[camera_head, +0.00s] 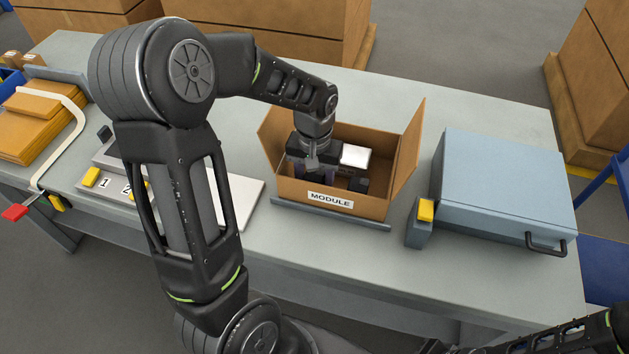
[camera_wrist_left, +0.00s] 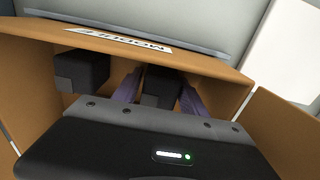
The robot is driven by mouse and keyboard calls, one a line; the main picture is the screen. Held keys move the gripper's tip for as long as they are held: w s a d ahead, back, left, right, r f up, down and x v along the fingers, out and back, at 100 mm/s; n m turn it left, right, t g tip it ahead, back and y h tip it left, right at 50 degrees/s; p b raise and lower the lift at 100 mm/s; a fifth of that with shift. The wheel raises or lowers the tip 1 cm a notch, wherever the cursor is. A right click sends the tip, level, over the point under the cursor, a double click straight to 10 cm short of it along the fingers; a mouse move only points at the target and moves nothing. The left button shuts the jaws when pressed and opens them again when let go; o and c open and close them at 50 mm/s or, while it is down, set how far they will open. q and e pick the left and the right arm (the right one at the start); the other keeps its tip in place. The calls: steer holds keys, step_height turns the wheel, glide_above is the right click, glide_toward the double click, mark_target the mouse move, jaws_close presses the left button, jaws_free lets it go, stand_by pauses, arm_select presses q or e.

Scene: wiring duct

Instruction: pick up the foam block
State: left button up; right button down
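The open cardboard box (camera_head: 322,190) labelled MODULE stands mid-table. My left gripper (camera_head: 315,172) reaches down into it. In the left wrist view its two purple fingers (camera_wrist_left: 160,97) stand on either side of a dark block (camera_wrist_left: 162,86), which looks like foam. The fingers look open, with a narrow gap on one side; contact on the other is unclear. A second dark block (camera_wrist_left: 82,72) lies beside them in the box, and it also shows in the head view (camera_head: 358,184). A white-topped item (camera_head: 355,156) is behind it. My right gripper is out of view.
The box's side flaps stand open, the right one (camera_head: 408,145) beside my wrist. A grey-blue case (camera_head: 508,185) stands to the right. A white plate (camera_head: 236,196) and a numbered fixture (camera_head: 105,182) lie left.

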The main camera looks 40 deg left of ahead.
mark_target(314, 174)
arm_select(q)
steer(key=c, duration=1)
steer(key=shift+r, duration=0.1)
step_height(314, 174, up, 10)
steer(key=shift+f+b, duration=0.1)
steer(key=shift+b, duration=0.4)
